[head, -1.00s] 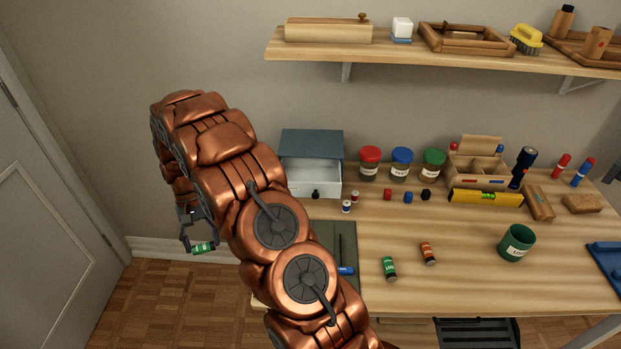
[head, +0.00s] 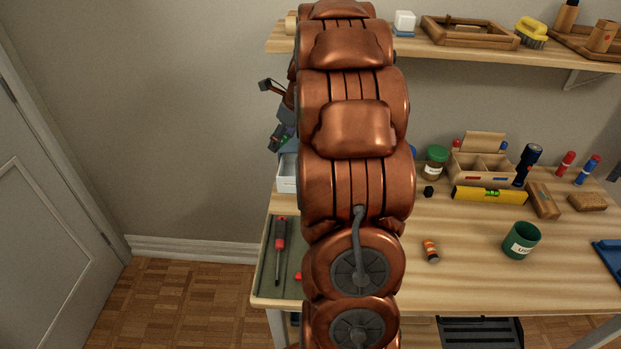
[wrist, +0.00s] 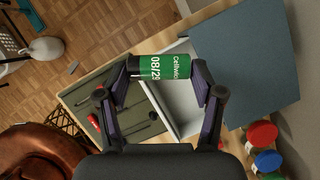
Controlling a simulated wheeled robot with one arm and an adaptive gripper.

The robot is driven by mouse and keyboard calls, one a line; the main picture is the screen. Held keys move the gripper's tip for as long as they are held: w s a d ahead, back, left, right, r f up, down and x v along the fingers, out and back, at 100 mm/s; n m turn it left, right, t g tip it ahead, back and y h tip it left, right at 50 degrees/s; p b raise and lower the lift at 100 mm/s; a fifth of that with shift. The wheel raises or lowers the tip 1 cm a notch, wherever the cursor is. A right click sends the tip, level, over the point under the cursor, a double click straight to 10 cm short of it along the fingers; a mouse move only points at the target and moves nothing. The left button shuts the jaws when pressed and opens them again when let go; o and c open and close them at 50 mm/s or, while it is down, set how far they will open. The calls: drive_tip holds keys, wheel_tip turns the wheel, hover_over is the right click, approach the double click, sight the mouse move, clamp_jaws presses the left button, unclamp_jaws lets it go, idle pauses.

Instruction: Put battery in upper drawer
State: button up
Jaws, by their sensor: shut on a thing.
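A green battery (wrist: 160,68) is held crosswise between the fingertips of my gripper (wrist: 166,78) in the wrist view. In the head view my gripper (head: 282,132) is small and partly behind my arm, at the left end of the desk. The upper drawer (wrist: 168,100) is pulled open, white inside, and lies below the battery in the wrist view; part of it shows in the head view (head: 287,174). The blue-grey cabinet top (wrist: 245,60) is right of the battery in the wrist view. How high the battery is above the drawer is hard to tell.
An orange battery (head: 431,250) and a green cup (head: 519,239) stand on the desk. A dark tray (head: 268,265) with a red-handled screwdriver (head: 280,240) lies at the desk's left edge. Lidded jars (wrist: 262,134) stand beside the cabinet. A shelf (head: 470,52) hangs above.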

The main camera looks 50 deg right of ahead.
drive_tip(key=s+d+r+m+h, duration=0.1)
drive_tip(key=s+d+r+m, duration=0.1)
drive_tip(key=d+r+m, duration=0.15)
drive_tip(key=f, duration=0.4)
drive_tip(key=f+p, duration=0.1)
drive_tip(key=f, duration=0.9)
drive_tip(key=shift+s+a, duration=0.1)
drive_tip(key=shift+s, duration=0.2)
drive_tip(key=s+d+p, duration=0.2)
drive_tip(key=d, duration=0.1)
drive_tip(key=shift+s+f, duration=0.35)
drive_tip(key=shift+f, duration=0.3)
drive_tip(key=o, duration=1)
drive_tip(key=shift+f, duration=0.15)
drive_tip(key=b+v, duration=0.2)
drive_tip(key=v, duration=1)
drive_tip(key=shift+a, duration=0.3)
